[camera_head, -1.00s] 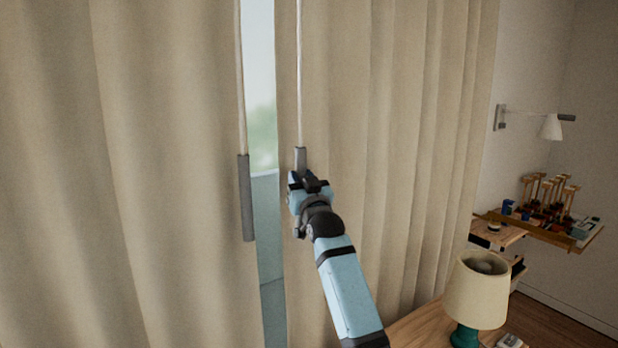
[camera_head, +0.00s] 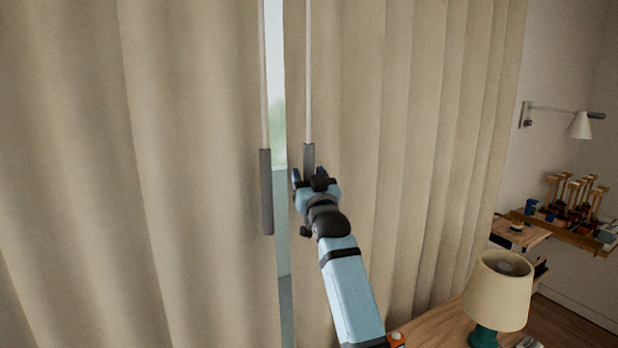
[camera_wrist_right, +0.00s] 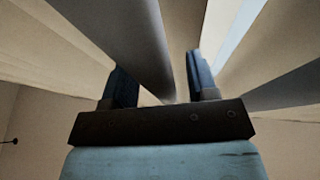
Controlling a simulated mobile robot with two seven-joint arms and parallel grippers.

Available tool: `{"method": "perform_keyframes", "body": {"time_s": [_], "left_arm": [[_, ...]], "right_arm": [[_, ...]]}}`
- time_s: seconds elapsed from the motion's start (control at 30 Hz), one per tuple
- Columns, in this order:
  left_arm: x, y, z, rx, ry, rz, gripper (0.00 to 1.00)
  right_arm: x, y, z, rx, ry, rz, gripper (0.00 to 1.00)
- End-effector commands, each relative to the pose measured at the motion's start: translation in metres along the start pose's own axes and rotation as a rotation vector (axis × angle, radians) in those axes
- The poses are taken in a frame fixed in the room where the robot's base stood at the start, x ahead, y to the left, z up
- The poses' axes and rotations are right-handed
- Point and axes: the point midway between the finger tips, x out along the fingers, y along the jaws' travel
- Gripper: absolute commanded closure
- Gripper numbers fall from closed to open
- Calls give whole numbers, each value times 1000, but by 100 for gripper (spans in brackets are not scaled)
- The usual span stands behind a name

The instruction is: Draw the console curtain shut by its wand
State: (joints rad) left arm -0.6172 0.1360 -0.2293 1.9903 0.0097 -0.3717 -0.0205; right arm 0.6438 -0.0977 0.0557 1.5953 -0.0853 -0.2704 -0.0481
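The console curtain has a left panel (camera_head: 140,200) and a right panel (camera_head: 385,150) with a narrow strip of window (camera_head: 278,130) between them. Each panel's edge carries a thin wand with a grey handle: the left wand (camera_head: 266,190) hangs free, and the right wand (camera_head: 308,156) runs down into my right gripper (camera_head: 310,180). In the right wrist view its grey handle (camera_wrist_right: 150,45) passes between the two fingers of my right gripper (camera_wrist_right: 162,80), which look closed around it. The handle's lower part is hidden behind the gripper. My left gripper is not in view.
A cream-shaded lamp with a green base (camera_head: 497,295) stands on a wooden console top (camera_head: 440,325) at lower right. Beyond are a wall lamp (camera_head: 578,125) and a shelf (camera_head: 575,236) with several small items.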

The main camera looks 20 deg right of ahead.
Motion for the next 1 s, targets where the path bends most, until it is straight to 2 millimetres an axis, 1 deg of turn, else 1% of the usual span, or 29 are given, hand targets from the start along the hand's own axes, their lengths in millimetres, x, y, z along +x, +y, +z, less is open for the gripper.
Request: {"method": "perform_keyframes", "body": {"time_s": [0.2, 0.27, 0.33, 0.47, 0.7, 0.8, 0.9, 1.0], "left_arm": [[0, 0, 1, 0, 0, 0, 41], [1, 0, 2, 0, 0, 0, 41], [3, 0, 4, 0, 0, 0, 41], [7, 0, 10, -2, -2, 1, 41], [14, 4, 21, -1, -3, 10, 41], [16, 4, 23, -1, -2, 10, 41], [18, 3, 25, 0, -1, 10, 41], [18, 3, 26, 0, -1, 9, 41]], "right_arm": [[-2, 0, 0, 0, 1, 0, 47], [-6, 0, 1, 0, 1, 0, 47], [-15, 0, 2, 0, 0, 0, 47], [-41, 0, 4, 0, 0, 0, 47], [-96, 0, 3, 0, 0, 0, 47], [-115, 0, 2, 0, -1, 0, 47], [-127, 0, 2, 0, -1, 0, 47], [-135, 0, 0, 0, 1, 0, 47]]}}
